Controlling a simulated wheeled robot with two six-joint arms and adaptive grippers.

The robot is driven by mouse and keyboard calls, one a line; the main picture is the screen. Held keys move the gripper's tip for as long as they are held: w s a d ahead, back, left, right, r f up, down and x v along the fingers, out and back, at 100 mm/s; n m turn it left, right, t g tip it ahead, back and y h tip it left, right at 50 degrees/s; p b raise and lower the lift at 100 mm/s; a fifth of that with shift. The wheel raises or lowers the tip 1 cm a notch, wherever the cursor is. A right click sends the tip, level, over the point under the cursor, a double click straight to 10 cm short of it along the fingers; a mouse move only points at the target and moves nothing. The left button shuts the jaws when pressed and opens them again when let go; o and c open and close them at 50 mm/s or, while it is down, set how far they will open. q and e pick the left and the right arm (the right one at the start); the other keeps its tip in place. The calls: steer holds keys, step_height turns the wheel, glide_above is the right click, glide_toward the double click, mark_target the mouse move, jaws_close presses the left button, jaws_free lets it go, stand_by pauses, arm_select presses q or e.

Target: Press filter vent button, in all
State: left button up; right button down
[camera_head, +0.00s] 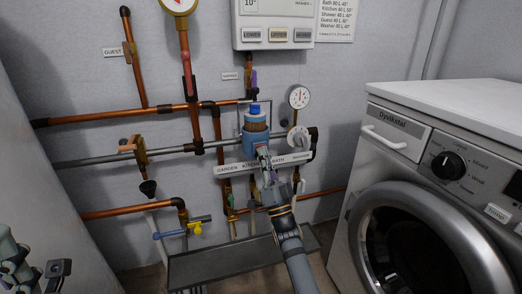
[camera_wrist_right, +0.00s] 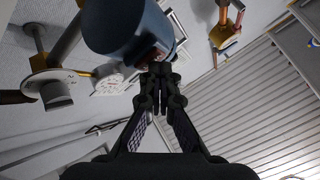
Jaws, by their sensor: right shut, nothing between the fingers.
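The filter (camera_head: 256,124) stands on the pipework at the middle of the head view, with a blue cap on top and a blue-grey body below. The small blue knob on its top (camera_head: 255,108) looks like the vent button. My right gripper (camera_head: 264,158) is shut and empty, in front of the lower body. In the wrist view, the shut fingertips (camera_wrist_right: 160,74) are close to a blue-grey cylinder (camera_wrist_right: 125,28); I cannot tell whether they touch. My left gripper (camera_head: 56,270) seems to be the dark part at the lower left; its jaws are unclear.
A washing machine (camera_head: 440,110) fills the right. A dark trough (camera_head: 225,262) lies below.

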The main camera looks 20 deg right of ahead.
steer(key=shift+s+p, duration=0.8)
steer(key=s+p, duration=0.3)
steer(key=s, duration=0.2)
steer(key=shift+d+p, duration=0.1)
steer(key=shift+p, duration=0.25)
